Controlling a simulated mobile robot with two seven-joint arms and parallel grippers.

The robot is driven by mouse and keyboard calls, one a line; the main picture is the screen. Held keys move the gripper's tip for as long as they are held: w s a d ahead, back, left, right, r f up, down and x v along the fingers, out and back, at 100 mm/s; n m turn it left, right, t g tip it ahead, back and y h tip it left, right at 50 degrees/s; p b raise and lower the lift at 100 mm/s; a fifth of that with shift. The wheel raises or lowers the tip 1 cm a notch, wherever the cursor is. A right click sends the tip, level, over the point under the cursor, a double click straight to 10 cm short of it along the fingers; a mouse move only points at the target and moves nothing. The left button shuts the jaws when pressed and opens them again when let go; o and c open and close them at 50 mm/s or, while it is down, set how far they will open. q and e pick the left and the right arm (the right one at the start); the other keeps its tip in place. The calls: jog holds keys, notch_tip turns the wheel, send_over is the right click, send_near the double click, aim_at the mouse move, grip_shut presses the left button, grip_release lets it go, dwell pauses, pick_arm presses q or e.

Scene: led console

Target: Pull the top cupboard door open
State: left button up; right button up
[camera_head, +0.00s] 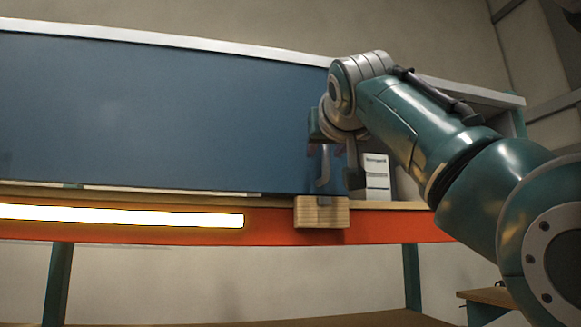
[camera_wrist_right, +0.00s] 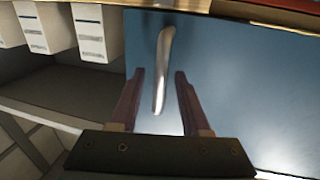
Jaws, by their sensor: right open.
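The top cupboard door (camera_head: 150,110) is a wide blue panel in the head view; it also fills the right of the wrist view (camera_wrist_right: 245,90). A slim silver handle (camera_wrist_right: 164,65) stands out on it near its edge. My right gripper (camera_head: 338,180) is at the door's right end in the head view. In the wrist view its two dark fingers (camera_wrist_right: 160,75) are spread, one on each side of the handle, with gaps between. How deep the handle sits between them is unclear. My left gripper is out of view.
White boxes (camera_wrist_right: 90,30) stand on the shelf beside the door's edge; one box (camera_head: 377,172) shows behind my right arm. Below the door are a wooden block (camera_head: 320,213), a lit strip (camera_head: 120,216) and an orange beam (camera_head: 385,228).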

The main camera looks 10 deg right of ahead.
jog(key=s+a+b, duration=0.1)
jog(key=s+b, duration=0.6)
jog(key=s, duration=0.2)
jog(key=shift+s, duration=0.1)
